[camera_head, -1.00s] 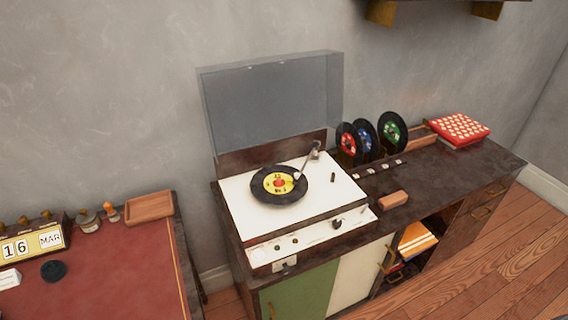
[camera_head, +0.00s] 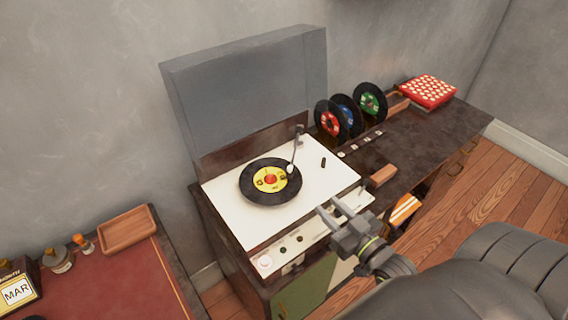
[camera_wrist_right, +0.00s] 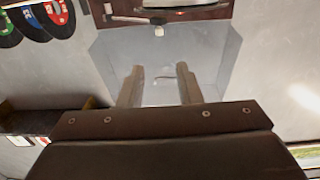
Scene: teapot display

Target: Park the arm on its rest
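Whether the head touches the record I cannot tell. A small dark post (camera_head: 323,162) stands right of the tonearm; I cannot tell whether it is the rest. My right gripper (camera_head: 327,212) is over the player's front edge, apart from the tonearm. Its fingers are spread and empty in the wrist view (camera_wrist_right: 160,72). My left gripper is out of view.
The raised lid (camera_head: 245,85) stands behind the deck; it also shows in the wrist view (camera_wrist_right: 215,55). Upright records (camera_head: 370,102) and a red patterned box (camera_head: 428,91) are on the cabinet to the right. A brown block (camera_head: 383,175) lies near the front edge.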

